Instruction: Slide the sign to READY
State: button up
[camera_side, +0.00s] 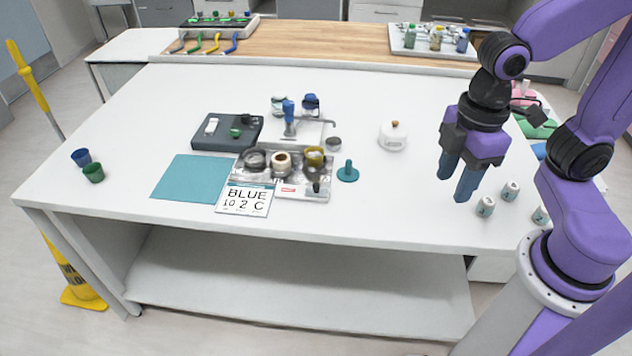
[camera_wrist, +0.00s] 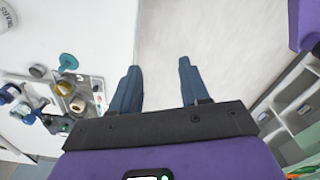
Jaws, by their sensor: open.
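No lettering reading READY is legible, and I cannot tell for sure which part is the sliding sign. A small red-and-white label (camera_side: 287,190) shows on the front of the metal station (camera_side: 305,191). A dark grey board (camera_side: 212,142) with a white block (camera_side: 211,125) and a green knob (camera_side: 235,133) lies behind the station at left. My gripper (camera_side: 455,188) is open and empty, fingers down, well to the right of the station. In the wrist view its blue fingers (camera_wrist: 158,66) are apart with nothing between them, and the station is at far left.

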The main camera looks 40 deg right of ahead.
jog(key=w+a+n, duration=0.1)
jog(key=w+a, duration=0.2)
jog(key=w, duration=0.4)
jog(key=w+a+n, duration=0.1)
jog(key=w+a, duration=0.2)
jog(key=w, duration=0.4)
jog(key=n, duration=0.3)
send_over(316, 184)
notch_tip(316, 184, down, 3)
notch_tip(316, 184, down, 17)
jog(key=shift+f, duration=0.1)
grip_shut()
